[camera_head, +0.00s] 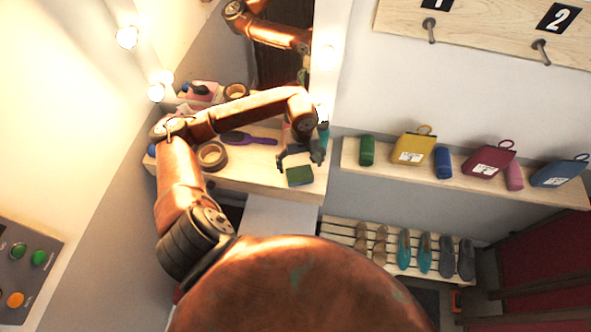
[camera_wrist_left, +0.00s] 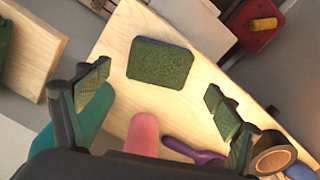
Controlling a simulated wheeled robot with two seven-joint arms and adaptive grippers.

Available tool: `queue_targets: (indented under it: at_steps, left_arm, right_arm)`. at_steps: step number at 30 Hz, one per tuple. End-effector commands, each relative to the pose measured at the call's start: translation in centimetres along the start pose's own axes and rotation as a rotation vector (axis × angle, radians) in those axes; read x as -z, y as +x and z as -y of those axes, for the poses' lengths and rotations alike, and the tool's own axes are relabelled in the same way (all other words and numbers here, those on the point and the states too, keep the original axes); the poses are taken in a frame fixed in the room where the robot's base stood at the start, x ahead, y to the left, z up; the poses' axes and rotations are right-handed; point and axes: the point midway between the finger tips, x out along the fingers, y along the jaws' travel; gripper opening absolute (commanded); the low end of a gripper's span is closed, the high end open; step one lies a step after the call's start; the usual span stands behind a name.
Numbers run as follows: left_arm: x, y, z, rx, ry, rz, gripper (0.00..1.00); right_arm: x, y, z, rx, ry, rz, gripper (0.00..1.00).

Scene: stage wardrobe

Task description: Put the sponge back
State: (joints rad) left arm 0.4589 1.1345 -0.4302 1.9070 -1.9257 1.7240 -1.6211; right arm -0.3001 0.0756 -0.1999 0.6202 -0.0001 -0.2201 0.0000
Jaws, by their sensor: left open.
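The sponge (camera_head: 299,175), green on top with a dark blue edge, lies flat on the light wooden dressing table near its front right corner. In the left wrist view the sponge (camera_wrist_left: 160,63) lies beyond the fingertips, between their lines. My left gripper (camera_head: 300,162) is open and empty, above the table just behind the sponge. Its two padded fingers show apart in the left wrist view (camera_wrist_left: 157,98), with nothing between them touching. My right gripper is not in view.
A purple brush (camera_head: 248,138), a tape roll (camera_head: 212,156) and a teal item (camera_head: 323,132) stand or lie around the gripper. A pink rounded item (camera_wrist_left: 141,132) is close below it. A mirror is behind. The right shelf (camera_head: 350,154) holds cylinders and bags; a shoe rack (camera_head: 340,238) is below.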

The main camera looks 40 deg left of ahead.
Motion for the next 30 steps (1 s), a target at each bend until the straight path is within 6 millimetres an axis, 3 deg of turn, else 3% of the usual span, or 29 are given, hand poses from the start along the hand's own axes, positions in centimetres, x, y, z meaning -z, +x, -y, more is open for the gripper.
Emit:
queue_targets:
  at_steps: [6, 12, 30]
  left_arm:
    - [0.1, -4.1, 0.0, -0.001, 0.001, -0.004, 0.85]
    - [0.0, -6.1, -0.1, -0.001, 0.001, -0.001, 0.85]
    - [0.0, -6.4, 0.0, -0.001, 0.000, 0.001, 0.85]
  right_arm:
    - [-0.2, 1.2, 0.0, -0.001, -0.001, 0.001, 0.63]
    - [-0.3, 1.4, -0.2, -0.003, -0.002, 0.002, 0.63]
    - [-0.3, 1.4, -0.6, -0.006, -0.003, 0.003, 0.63]
